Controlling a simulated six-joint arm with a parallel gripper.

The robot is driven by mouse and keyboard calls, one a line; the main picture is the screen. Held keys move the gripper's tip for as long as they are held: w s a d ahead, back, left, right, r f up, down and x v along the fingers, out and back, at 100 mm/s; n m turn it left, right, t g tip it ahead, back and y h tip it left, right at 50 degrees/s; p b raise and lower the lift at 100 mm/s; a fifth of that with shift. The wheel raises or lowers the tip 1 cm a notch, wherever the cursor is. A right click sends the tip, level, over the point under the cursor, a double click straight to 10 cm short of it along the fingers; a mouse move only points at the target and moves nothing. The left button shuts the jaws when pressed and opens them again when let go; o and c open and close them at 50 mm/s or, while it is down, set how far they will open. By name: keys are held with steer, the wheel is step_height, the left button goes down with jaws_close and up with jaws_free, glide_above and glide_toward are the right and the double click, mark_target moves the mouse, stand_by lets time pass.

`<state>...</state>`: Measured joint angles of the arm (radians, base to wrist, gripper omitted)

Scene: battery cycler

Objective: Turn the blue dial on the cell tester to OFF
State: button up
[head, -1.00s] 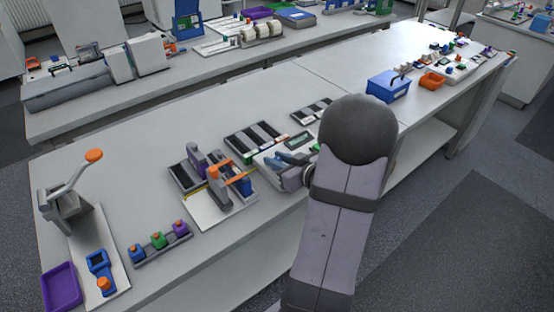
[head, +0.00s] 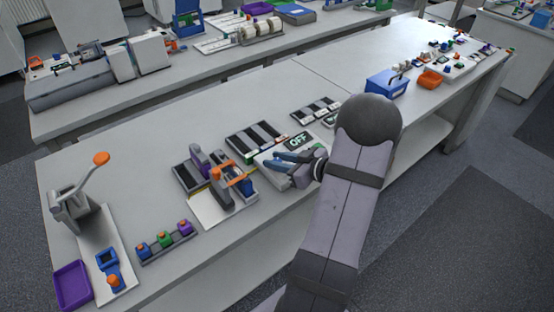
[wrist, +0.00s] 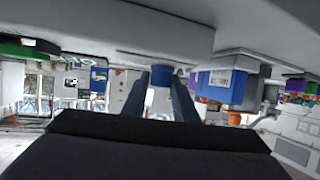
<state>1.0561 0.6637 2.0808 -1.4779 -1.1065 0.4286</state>
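The cell tester (head: 270,160) is a pale box on the bench, partly hidden by my gripper. In the wrist view a blue part (wrist: 160,98), apparently the dial, shows between my two fingertips (wrist: 160,78). The fingers stand apart with the blue part between them. I cannot tell whether they press on it. In the head view the dial cannot be told apart from my fingers.
A slotted tray (head: 256,141) stands behind the tester and another tray (head: 316,110) farther right. An orange-handled fixture (head: 225,180) stands close to the left. A blue box (head: 386,84) is farther right. The bench behind the trays is clear.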

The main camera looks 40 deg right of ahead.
steer(key=shift+o, duration=1.3)
steer(key=shift+s, duration=0.15)
steer(key=shift+b+v, duration=0.55)
steer(key=shift+v, duration=3.05)
steer(key=shift+r, duration=0.1)
